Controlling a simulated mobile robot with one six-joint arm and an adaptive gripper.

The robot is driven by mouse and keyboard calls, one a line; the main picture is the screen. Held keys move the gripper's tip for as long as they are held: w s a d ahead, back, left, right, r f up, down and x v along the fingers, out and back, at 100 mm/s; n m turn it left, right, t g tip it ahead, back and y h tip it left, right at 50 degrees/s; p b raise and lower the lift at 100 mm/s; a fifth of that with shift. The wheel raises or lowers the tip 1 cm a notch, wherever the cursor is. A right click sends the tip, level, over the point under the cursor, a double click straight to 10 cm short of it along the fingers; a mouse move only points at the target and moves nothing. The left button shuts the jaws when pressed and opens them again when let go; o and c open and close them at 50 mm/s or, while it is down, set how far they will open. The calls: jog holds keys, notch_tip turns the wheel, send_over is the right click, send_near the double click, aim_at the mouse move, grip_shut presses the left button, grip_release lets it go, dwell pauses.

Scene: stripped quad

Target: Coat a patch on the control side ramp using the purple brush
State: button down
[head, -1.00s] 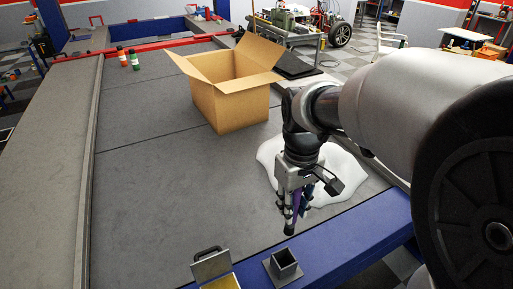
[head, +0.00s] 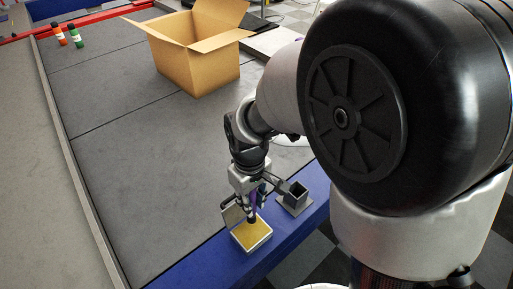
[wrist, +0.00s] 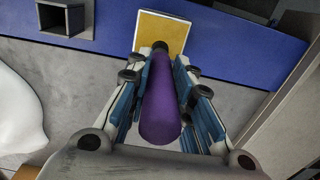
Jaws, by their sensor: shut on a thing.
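My gripper (head: 253,204) is shut on the purple brush (wrist: 163,108) and points down at the near blue edge of the lift. The brush's dark tip is over the yellow pad (head: 254,235) in a small shallow box with its lid open; I cannot tell whether they touch. In the wrist view the yellow pad (wrist: 163,38) lies just beyond the tip. The grey ramp surfaces (head: 150,165) stretch away to the left and back. I cannot tell which ramp is the control side one.
A square dark holder (head: 294,196) stands right of the pad, with its open top empty. An open cardboard box (head: 198,68) sits at the back. Orange (head: 59,35) and green (head: 75,35) bottles stand far left.

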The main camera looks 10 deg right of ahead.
notch_tip(320, 180, down, 2)
jog(key=shift+b, duration=0.7)
jog(key=shift+f+b, duration=1.8)
jog(key=shift+f, duration=0.4)
jog(key=shift+s+f+b, duration=0.1)
jog(key=shift+f+b, duration=0.25)
jog(key=shift+f, duration=0.2)
jog(key=shift+r, duration=0.1)
notch_tip(320, 180, up, 7)
jog(key=p, duration=0.6)
dwell(0.3)
